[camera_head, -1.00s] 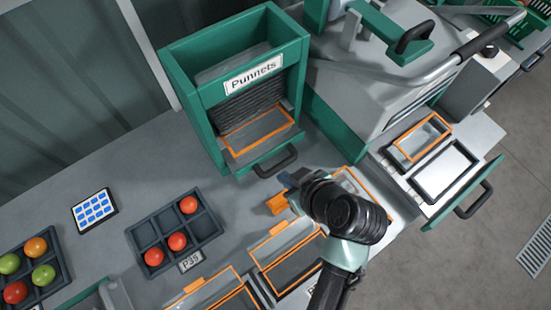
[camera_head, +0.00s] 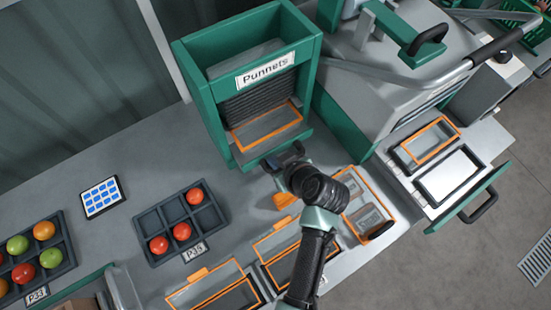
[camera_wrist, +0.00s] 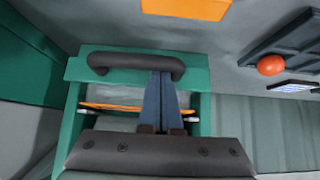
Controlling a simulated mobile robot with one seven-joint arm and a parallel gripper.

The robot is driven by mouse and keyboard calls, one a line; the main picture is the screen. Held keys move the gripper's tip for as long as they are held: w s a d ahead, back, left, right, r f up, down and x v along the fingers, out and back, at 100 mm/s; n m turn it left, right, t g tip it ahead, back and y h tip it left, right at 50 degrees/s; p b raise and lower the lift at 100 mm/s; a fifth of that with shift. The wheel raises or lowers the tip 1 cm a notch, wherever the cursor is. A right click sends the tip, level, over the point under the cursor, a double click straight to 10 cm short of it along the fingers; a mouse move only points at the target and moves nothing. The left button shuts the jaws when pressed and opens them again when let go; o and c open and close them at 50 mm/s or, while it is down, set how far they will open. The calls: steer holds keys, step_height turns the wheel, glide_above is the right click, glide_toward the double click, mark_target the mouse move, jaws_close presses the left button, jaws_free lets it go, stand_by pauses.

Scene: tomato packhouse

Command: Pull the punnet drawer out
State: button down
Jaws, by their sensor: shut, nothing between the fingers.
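The punnet drawer (camera_head: 245,154) is the green-fronted tray at the bottom of the green dispenser labelled "Punnets" (camera_head: 265,70). It holds an orange-rimmed clear punnet (camera_head: 268,128). My gripper (camera_head: 284,158) is at the drawer front and hides most of its handle in the head view. In the wrist view the dark bar handle (camera_wrist: 110,61) stands out from the green front. My gripper's blue-grey fingers (camera_wrist: 163,78) are shut together, empty, and overlap the handle's right part. I cannot tell whether they touch it.
Several orange-rimmed punnets (camera_head: 367,207) lie on the bench close to my arm. A dark tray with red tomatoes (camera_head: 211,218) and a blue-keyed panel (camera_head: 102,197) are to the left. A grey machine with an open green-fronted drawer (camera_head: 458,205) stands at the right.

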steer(key=s+d, duration=0.1)
steer(key=s, duration=0.1)
steer(key=s+d, duration=0.2)
steer(key=s+d+p, duration=0.1)
steer(key=s, duration=0.1)
steer(key=shift+s+d, duration=0.15)
steer(key=shift+d, duration=0.15)
steer(key=shift+r, duration=0.15)
